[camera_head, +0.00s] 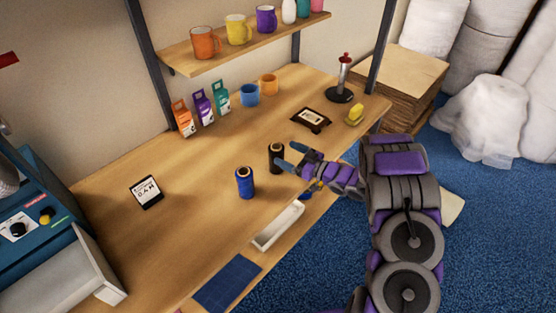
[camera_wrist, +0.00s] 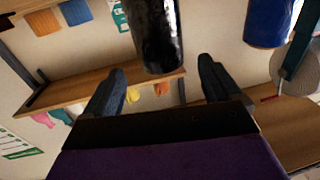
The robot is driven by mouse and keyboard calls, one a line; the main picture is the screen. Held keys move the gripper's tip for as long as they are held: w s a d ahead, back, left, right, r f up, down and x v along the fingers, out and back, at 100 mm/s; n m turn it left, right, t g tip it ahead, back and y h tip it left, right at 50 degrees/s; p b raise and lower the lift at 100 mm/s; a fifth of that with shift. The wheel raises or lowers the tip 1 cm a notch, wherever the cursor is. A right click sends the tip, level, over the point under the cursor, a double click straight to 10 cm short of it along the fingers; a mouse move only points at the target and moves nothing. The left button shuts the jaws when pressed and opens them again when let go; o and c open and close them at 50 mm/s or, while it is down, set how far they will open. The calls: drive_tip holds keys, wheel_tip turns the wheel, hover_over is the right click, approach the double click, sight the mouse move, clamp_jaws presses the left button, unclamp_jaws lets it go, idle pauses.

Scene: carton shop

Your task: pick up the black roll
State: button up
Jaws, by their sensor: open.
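The black roll (camera_head: 276,158) stands upright on the wooden table in the head view, just behind and right of a blue roll (camera_head: 245,183). My gripper (camera_head: 286,156) is open, with its fingers close to the black roll from the right. I cannot tell whether a finger touches it. In the wrist view the black roll (camera_wrist: 158,35) shows ahead, between the lines of the two open fingers (camera_wrist: 160,85). The picture there looks turned upside down. The blue roll (camera_wrist: 270,22) shows at its upper right.
A white tray (camera_head: 278,226) and a dark blue mat (camera_head: 227,284) lie at the front table edge. A dark framed item (camera_head: 311,120) and a yellow object (camera_head: 354,115) lie behind my gripper. Small cartons (camera_head: 203,107) and mugs stand along the wall. The table's middle left is mostly clear.

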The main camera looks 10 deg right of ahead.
sight(270, 145)
drive_tip(key=shift+w+a, duration=0.35)
drive_tip(key=shift+a, duration=0.25)
drive_tip(key=shift+w+a, duration=0.3)
drive_tip(key=shift+a, duration=0.3)
drive_tip(key=w, duration=0.1)
drive_tip(key=w+a, duration=0.1)
drive_tip(key=w+b, duration=0.1)
drive_tip(key=shift+w+a, duration=0.1)
drive_tip(key=shift+a, duration=0.25)
drive_tip(key=shift+w+a, duration=0.3)
drive_tip(key=shift+a, duration=0.55)
drive_tip(key=c, duration=0.3)
drive_tip(key=shift+d, duration=0.45)
drive_tip(key=c, duration=0.6)
drive_tip(key=shift+a, duration=0.3)
drive_tip(key=c, duration=0.3)
drive_tip(key=shift+c, duration=0.2)
drive_tip(key=shift+r, duration=0.1)
